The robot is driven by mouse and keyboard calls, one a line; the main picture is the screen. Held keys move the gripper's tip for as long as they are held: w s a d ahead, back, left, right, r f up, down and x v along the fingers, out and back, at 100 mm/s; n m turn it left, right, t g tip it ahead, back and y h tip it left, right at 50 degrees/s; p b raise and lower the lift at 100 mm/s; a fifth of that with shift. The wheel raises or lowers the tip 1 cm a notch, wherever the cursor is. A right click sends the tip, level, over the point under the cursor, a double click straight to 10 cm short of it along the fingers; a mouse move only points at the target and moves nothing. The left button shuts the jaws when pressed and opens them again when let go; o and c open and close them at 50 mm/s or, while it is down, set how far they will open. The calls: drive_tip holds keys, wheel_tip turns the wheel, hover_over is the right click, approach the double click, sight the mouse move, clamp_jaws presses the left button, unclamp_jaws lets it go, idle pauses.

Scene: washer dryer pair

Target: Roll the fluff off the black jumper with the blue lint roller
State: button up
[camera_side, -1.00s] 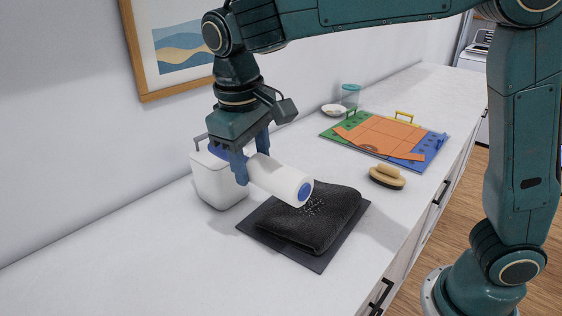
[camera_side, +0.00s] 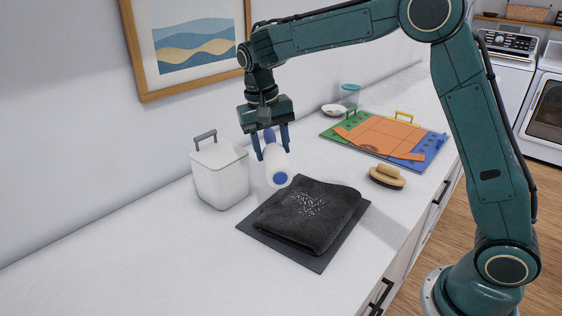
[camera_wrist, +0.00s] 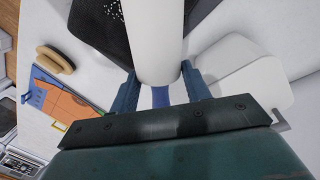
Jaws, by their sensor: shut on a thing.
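My gripper (camera_side: 272,154) is shut on the lint roller (camera_side: 279,172), a white cylinder with a blue end and blue handle. In the wrist view the white roller (camera_wrist: 153,40) extends away from my fingers. The roller is at the far edge of the black jumper, off the fluff; I cannot tell if it touches anything. The folded black jumper (camera_side: 320,228) lies on a dark grey mat (camera_side: 308,262) on the counter. White fluff (camera_side: 309,203) sits in a patch on the jumper's upper part, and some shows in the wrist view (camera_wrist: 112,10).
A white lidded bin (camera_side: 220,178) stands left of the roller. A wooden brush (camera_side: 386,178) lies right of the jumper. A coloured folding board with an orange cloth (camera_side: 380,134), a small dish (camera_side: 333,110) and a glass jar (camera_side: 350,95) are farther back. The front-left counter is clear.

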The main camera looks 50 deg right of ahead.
drive_tip(key=shift+f, duration=0.1)
drive_tip(key=shift+f, duration=3.8)
drive_tip(key=shift+s+r, duration=0.1)
drive_tip(key=shift+s, duration=0.2)
drive_tip(key=shift+c, duration=0.3)
drive_tip(key=shift+s, duration=0.8)
drive_tip(key=shift+s+d, duration=0.2)
drive_tip(key=shift+s, duration=1.35)
drive_tip(key=shift+s+d, duration=0.15)
drive_tip(key=shift+s, duration=1.4)
drive_tip(key=shift+s+d, duration=0.2)
drive_tip(key=shift+s, duration=1.35)
drive_tip(key=shift+w+a, duration=0.2)
drive_tip(key=shift+w, duration=1.65)
drive_tip(key=shift+w+a, duration=0.2)
drive_tip(key=shift+w, duration=1.7)
drive_tip(key=shift+w+a, duration=0.2)
drive_tip(key=shift+w, duration=1.9)
drive_tip(key=shift+s+r, duration=0.1)
drive_tip(key=shift+r, duration=3.75)
